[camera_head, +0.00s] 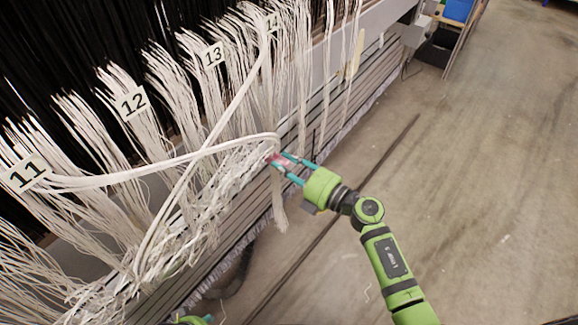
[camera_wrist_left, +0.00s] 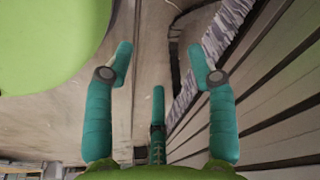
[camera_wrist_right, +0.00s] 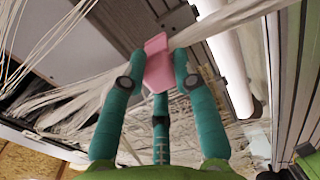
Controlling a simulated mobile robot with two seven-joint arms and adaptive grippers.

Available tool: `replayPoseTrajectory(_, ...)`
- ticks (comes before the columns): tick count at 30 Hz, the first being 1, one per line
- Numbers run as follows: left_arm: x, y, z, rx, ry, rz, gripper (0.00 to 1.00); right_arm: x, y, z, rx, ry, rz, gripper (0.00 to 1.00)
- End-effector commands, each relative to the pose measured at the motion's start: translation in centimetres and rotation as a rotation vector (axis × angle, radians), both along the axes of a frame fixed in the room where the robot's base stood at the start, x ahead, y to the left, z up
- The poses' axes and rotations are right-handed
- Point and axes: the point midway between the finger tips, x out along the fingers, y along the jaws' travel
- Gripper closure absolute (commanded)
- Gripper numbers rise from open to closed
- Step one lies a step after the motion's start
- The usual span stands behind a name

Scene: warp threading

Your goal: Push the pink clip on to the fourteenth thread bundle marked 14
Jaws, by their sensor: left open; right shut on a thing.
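The pink clip (camera_head: 281,159) is held between the fingertips of my right gripper (camera_head: 284,166). It also shows clearly in the right wrist view (camera_wrist_right: 158,66), where a white thread bundle (camera_wrist_right: 230,18) meets its upper right edge. I cannot tell whether the threads lie inside the clip. In the head view, a bundle end (camera_head: 279,205) hangs just below the clip. A tag (camera_head: 272,22) behind the threads at the top, past 13, is partly covered and hard to read. My left gripper (camera_wrist_left: 160,62) is open and empty in the left wrist view.
Tags 11 (camera_head: 28,172), 12 (camera_head: 132,102) and 13 (camera_head: 213,55) mark white bundles along the slatted frame (camera_head: 235,225). Long strands cross in front of them. Concrete floor (camera_head: 470,170) is open to the right. A blue bin (camera_head: 458,9) stands at the top right.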

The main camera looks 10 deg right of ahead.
Motion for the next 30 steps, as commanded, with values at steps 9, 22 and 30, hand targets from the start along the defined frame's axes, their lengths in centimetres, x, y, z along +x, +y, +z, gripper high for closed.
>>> replayPoseTrajectory(9, -0.1, 0.0, -0.1, 0.0, 0.001, 0.0, 0.44, 0.6, 0.6, 0.1, 0.001, -0.001, 0.001, 0.93)
replayPoseTrajectory(22, -0.1, 0.0, -0.1, 0.0, 0.001, 0.0, 0.44, 1.4, 1.4, 0.1, 0.001, -0.001, 0.0, 0.93)
replayPoseTrajectory(30, 0.0, 0.0, -0.1, 0.0, 0.0, 0.0, 0.44, 1.5, 1.5, 0.0, 0.001, -0.001, 0.0, 0.93)
